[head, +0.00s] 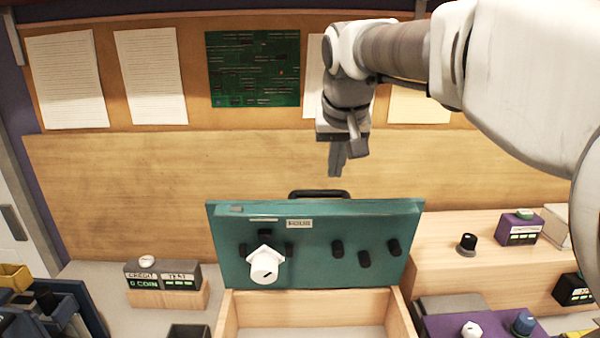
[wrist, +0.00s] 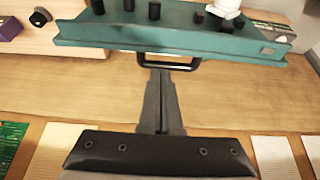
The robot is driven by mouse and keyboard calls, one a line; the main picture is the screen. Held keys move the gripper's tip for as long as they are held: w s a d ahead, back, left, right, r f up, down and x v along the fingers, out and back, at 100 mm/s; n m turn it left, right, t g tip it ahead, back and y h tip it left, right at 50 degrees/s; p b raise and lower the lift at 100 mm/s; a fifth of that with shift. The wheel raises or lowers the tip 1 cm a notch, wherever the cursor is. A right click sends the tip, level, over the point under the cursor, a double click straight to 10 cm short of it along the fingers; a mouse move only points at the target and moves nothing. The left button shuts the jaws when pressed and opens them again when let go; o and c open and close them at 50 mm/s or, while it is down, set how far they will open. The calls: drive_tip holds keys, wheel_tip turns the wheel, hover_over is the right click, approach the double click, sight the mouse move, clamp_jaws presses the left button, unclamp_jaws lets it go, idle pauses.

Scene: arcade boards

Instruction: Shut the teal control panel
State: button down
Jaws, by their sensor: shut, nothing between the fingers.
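The teal control panel (head: 330,240) stands raised and tilted up at the back of a light wooden box (head: 310,309), whose inside shows open below it. A white knob and several black knobs are on its face. A black handle (head: 319,194) sticks out from its top edge. My gripper (head: 337,172) is above and behind that edge, a little right of the handle, fingers pointing down. In the wrist view my shut, empty fingers (wrist: 160,75) point towards the handle (wrist: 168,64) and the panel's teal edge (wrist: 165,37). I cannot tell whether they touch the handle.
A wooden back board (head: 120,180) with pinned papers and a green circuit board (head: 253,68) stands behind. A coin display box (head: 163,275) is at left. A wooden block (head: 490,260) with a black knob (head: 467,242) and a purple box (head: 520,229) is at right.

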sight(328, 193)
drive_tip(key=x, duration=0.6)
drive_tip(key=w+x, duration=0.1)
drive_tip(key=x, duration=0.3)
drive_tip(key=shift+a+r+p, duration=0.25)
drive_tip(key=shift+a+p, duration=0.05)
drive_tip(key=shift+p, duration=0.05)
drive_tip(key=shift+s+f+b, duration=0.1)
drive_tip(key=shift+s+b, duration=0.05)
drive_tip(key=shift+b, duration=0.25)
